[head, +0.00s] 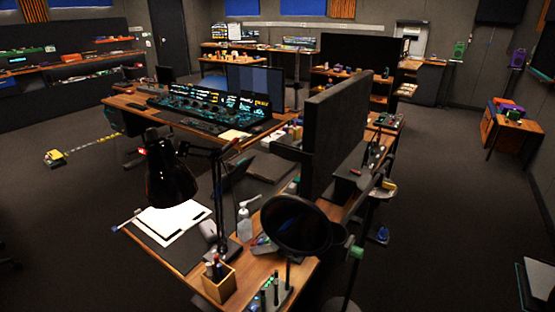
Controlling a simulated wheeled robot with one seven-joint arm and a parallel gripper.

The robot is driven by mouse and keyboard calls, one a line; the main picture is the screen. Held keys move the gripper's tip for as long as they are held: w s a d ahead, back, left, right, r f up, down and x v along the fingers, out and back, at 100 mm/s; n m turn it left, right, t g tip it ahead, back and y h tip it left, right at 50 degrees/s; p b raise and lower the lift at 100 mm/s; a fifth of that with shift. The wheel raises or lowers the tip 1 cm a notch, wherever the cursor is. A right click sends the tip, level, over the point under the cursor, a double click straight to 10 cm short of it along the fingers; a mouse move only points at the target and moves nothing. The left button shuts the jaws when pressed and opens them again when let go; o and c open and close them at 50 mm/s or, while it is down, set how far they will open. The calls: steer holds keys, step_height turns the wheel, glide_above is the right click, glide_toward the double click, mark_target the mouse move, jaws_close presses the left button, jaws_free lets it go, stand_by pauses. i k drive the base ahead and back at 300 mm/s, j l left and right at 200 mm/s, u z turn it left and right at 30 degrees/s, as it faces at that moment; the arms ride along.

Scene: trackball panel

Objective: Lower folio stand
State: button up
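A dark, thin panel (238,173) stands tilted on the near desk (180,268), behind the white papers (172,222). It looks like the folio stand, but its hinge and base are too dark and small to make out. A flat dark slab (268,168) lies to its right. A glossy black lamp-like head (170,178) stands to its left. My gripper is not in view.
A white bottle (244,225), a wooden pen box (218,283) and a round black disc (297,222) crowd the desk's near side. A tall dark partition (335,130) rises on the right. Carpet (70,230) at left is mostly open.

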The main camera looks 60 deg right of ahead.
mark_target(236, 177)
steer(key=k+z, duration=0.1)
steer(key=z, duration=0.25)
steer(key=k+z, duration=0.1)
steer(key=z, duration=0.25)
steer(key=k+l+z, duration=0.1)
steer(key=z, duration=0.25)
